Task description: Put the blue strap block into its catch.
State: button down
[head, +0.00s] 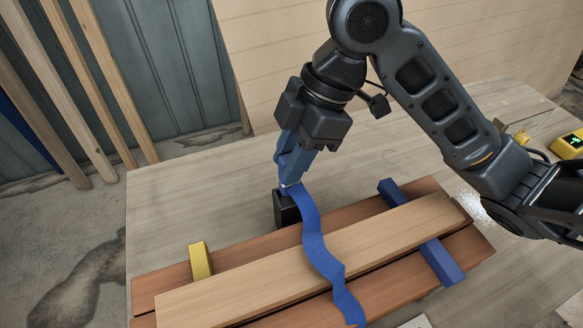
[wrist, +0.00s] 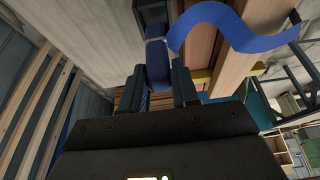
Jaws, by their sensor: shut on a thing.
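My gripper (head: 296,168) points down and is shut on the blue strap block (wrist: 157,62), which shows between the two fingers in the wrist view. In the head view the fingers hide most of the block. The black catch (head: 286,209) stands on the table at the planks' far edge, directly below the fingertips. It also shows at the top of the wrist view (wrist: 152,14). The block's lower end is at the catch's top; I cannot tell whether it is inside. The blue strap (head: 318,247) runs from the block across the planks in a wavy line.
A light plank (head: 230,296) lies on reddish-brown boards (head: 165,283). A yellow bar (head: 200,261) and a blue bar (head: 440,260) cross beneath it. A yellow device (head: 568,145) sits at the far right. The table left of the catch is clear.

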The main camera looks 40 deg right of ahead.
jog(key=shift+f, duration=1.8)
jog(key=shift+f, duration=0.2)
jog(key=c, duration=0.8)
grip_release()
jog(key=shift+c, duration=0.2)
jog(key=shift+r, duration=0.1)
jog(key=shift+r, duration=0.2)
jog(key=v, duration=1.1)
jog(key=shift+d+r, duration=0.25)
jog(key=shift+r, duration=0.1)
